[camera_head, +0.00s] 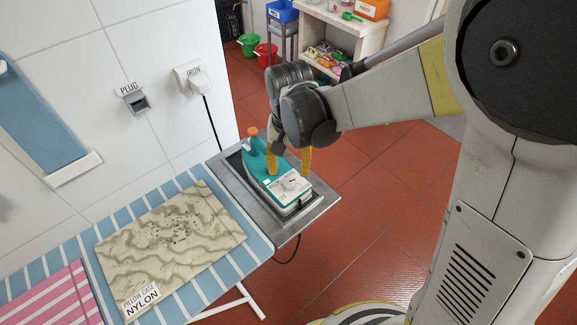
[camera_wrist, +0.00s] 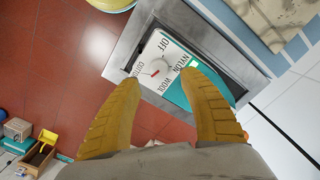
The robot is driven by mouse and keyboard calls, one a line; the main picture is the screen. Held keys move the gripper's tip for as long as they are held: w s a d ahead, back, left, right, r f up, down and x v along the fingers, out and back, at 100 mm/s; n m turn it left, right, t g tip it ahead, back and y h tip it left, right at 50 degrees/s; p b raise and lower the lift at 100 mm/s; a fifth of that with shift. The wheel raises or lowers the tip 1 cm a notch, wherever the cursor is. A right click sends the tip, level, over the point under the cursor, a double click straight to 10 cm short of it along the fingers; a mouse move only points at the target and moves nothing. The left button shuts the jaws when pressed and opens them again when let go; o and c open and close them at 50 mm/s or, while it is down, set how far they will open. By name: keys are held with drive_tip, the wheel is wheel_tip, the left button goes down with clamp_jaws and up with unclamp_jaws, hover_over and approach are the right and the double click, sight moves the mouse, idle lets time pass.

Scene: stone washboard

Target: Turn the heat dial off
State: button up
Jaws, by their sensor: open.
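The teal iron (camera_head: 258,157) with an orange knob stands on a grey metal rest at the end of the ironing board. Its white heat dial (camera_wrist: 154,67) sits on a white panel printed OFF, NYLON, WOOL and what looks like COTTON. A small red mark shows on the dial near the COTTON side; its exact setting is hard to tell. My gripper (camera_wrist: 160,79) is open, its two yellow fingers apart on either side of the dial in the wrist view. In the head view my gripper (camera_head: 289,172) is over the iron's panel end. I cannot tell whether the fingers touch it.
The metal rest (camera_head: 322,203) surrounds the iron. A beige pillow case (camera_head: 170,235) labelled NYLON lies on the striped board beside it. Red tiled floor is clear to the right; shelves (camera_head: 335,25) stand behind.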

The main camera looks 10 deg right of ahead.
sight(289, 181)
wheel_tip(289, 181, down, 6)
drive_tip(key=shift+r+b, duration=0.1)
drive_tip(key=shift+b, duration=0.7)
clamp_jaws()
